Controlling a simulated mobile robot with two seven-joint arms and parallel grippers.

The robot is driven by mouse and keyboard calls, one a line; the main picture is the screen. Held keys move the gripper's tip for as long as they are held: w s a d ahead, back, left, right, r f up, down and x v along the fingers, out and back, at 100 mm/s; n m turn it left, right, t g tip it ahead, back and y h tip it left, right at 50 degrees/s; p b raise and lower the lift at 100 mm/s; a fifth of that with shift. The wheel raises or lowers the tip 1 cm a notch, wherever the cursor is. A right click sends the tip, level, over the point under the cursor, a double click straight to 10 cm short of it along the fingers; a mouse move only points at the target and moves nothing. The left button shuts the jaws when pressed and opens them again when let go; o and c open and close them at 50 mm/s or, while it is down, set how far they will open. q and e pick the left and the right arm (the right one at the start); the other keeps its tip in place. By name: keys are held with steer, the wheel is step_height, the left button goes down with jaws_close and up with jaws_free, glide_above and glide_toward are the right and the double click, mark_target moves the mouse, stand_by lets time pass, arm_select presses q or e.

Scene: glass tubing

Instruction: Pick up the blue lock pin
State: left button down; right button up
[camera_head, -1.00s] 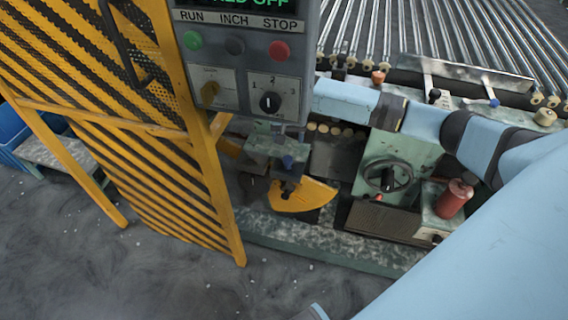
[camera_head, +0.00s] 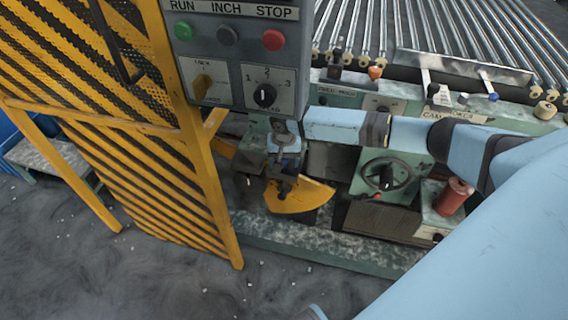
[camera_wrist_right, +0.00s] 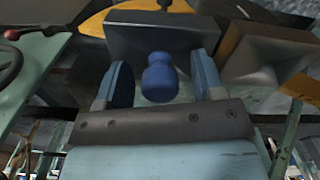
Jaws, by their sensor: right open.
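The blue lock pin (camera_wrist_right: 159,78) shows in the right wrist view, with a rounded body and a narrower neck, against a dark grey block (camera_wrist_right: 160,36). My right gripper (camera_wrist_right: 161,66) is open, with one finger on each side of the pin and a visible gap on both sides. In the head view my right gripper (camera_head: 284,147) is over the small machine block below the control panel and covers the pin there. My left gripper is not seen.
A control panel (camera_head: 235,80) hangs just above the gripper. A yellow guard (camera_head: 110,140) stands to its left. A yellow curved plate (camera_head: 300,197) lies below. A handwheel (camera_head: 386,175) and a red cylinder (camera_head: 454,196) are to the right, with rollers (camera_head: 460,40) behind.

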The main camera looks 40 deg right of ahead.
steer(key=shift+c, duration=0.3)
steer(key=c, duration=0.7)
steer(key=shift+c, duration=1.3)
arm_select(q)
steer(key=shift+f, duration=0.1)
arm_select(e)
steer(key=shift+r, duration=0.15)
step_height(320, 180, up, 9)
steer(key=shift+r+p, duration=0.15)
steer(key=shift+p, duration=1)
steer(key=shift+r+p, duration=0.35)
steer(key=shift+p, duration=0.45)
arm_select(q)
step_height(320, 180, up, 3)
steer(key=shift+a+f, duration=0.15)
arm_select(e)
steer(key=shift+f, duration=0.1)
